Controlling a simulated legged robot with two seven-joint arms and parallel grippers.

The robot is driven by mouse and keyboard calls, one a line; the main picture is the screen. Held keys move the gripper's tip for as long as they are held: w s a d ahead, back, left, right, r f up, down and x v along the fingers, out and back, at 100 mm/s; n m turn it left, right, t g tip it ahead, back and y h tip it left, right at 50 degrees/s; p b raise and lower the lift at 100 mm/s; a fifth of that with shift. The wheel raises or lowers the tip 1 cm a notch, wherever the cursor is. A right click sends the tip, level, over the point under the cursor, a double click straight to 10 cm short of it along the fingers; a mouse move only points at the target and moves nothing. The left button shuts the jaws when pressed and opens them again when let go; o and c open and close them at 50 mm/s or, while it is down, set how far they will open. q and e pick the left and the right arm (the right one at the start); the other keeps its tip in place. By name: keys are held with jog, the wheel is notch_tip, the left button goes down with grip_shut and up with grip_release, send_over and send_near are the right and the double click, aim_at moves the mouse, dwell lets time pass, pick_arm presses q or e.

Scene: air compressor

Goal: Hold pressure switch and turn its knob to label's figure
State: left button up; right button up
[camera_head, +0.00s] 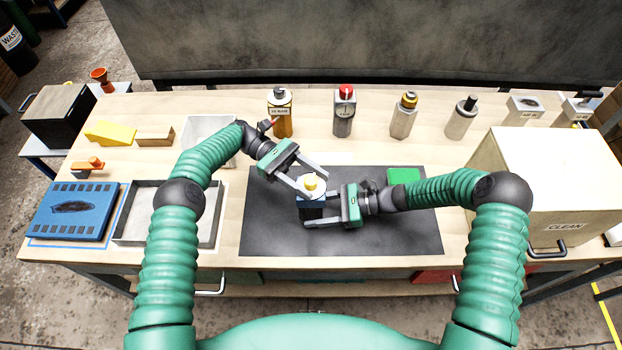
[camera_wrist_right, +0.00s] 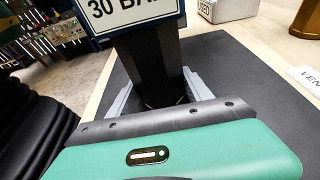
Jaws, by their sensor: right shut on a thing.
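The pressure switch (camera_head: 311,210) stands on the dark mat, with a dark body, a blue upper part and a pale top. My right gripper (camera_head: 326,210) is shut on the switch body from the right. In the right wrist view the dark body (camera_wrist_right: 158,72) is between the grey fingers, and a white label (camera_wrist_right: 130,12) reads "30 BA", cut off at the edge. My left gripper (camera_head: 317,186) is open at the switch's top, its fingers on either side of the knob; contact with the knob cannot be told.
The dark mat (camera_head: 270,225) has a green pad (camera_head: 404,176) at its right. Several bottles and canisters (camera_head: 344,112) line the back. A grey tray (camera_head: 130,225) and blue board (camera_head: 72,212) lie left. A large box marked CLEAN (camera_head: 555,180) stands right.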

aim_at(311, 179)
pick_arm(q)
notch_tip(311, 179, up, 10)
jog(key=shift+f, duration=0.1)
dwell(0.4)
